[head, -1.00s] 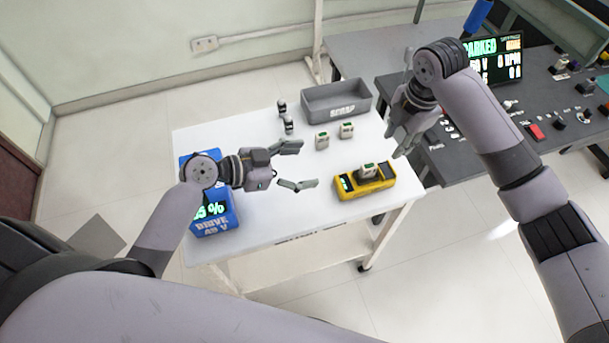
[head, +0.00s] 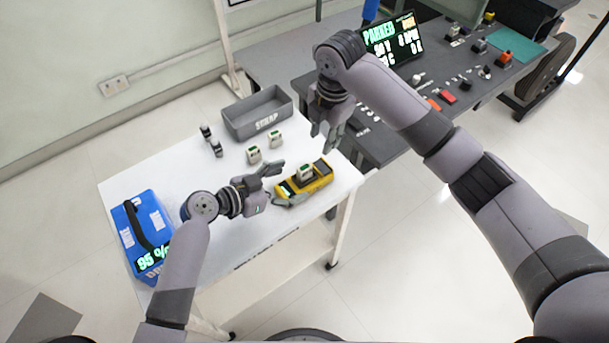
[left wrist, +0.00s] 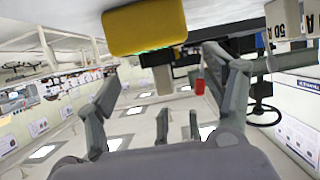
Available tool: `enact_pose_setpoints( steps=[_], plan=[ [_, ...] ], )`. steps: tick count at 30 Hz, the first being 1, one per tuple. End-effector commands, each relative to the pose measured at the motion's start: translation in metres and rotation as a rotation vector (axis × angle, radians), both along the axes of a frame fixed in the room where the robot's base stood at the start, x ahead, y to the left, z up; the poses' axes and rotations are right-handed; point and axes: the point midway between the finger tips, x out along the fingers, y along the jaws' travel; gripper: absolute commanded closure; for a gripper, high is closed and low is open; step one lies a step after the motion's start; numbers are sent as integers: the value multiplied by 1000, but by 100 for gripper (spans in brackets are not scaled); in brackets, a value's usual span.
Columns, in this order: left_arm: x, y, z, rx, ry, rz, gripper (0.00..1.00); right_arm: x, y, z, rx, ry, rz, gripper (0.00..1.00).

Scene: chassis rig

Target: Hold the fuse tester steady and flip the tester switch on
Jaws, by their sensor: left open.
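The yellow fuse tester (head: 318,184) lies near the right front edge of the white table, with a pale fuse (head: 304,173) standing in it. My left gripper (head: 279,186) is open at the tester's left end, one finger on the far side and one on the near side. In the left wrist view the yellow tester body (left wrist: 145,27) is at the top, beyond the spread fingers (left wrist: 168,108); contact is not visible. My right gripper (head: 326,136) hangs above and behind the tester, fingers down, apart from it. The tester switch is too small to make out.
Two pale fuses (head: 254,155) stand behind the tester. A grey scrap bin (head: 252,116) and two small dark-topped cylinders (head: 215,149) are farther back. A blue battery box (head: 128,233) stands at the left. A dark console (head: 380,148) with a screen is at the right.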

Motion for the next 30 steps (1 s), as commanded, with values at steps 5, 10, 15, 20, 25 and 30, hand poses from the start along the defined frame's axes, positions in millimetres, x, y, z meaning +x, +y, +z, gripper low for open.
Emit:
enact_pose_setpoints(
  steps=[5,10,15,20,25,30],
  plan=[
    [17,-25,-11,-4,2,-1,25,0,0,0,0,0,0,67],
    [27,-37,-19,-1,1,1,25,0,0,0,0,0,0,67],
    [30,-42,-21,0,0,-1,25,0,0,0,0,0,0,67],
    [31,-42,-21,0,0,0,25,0,0,0,0,0,0,67],
    [30,-42,-21,0,0,0,32,0,0,0,0,0,0,67],
    [30,-42,-21,0,0,0,43,0,0,0,0,0,0,67]
  ],
)
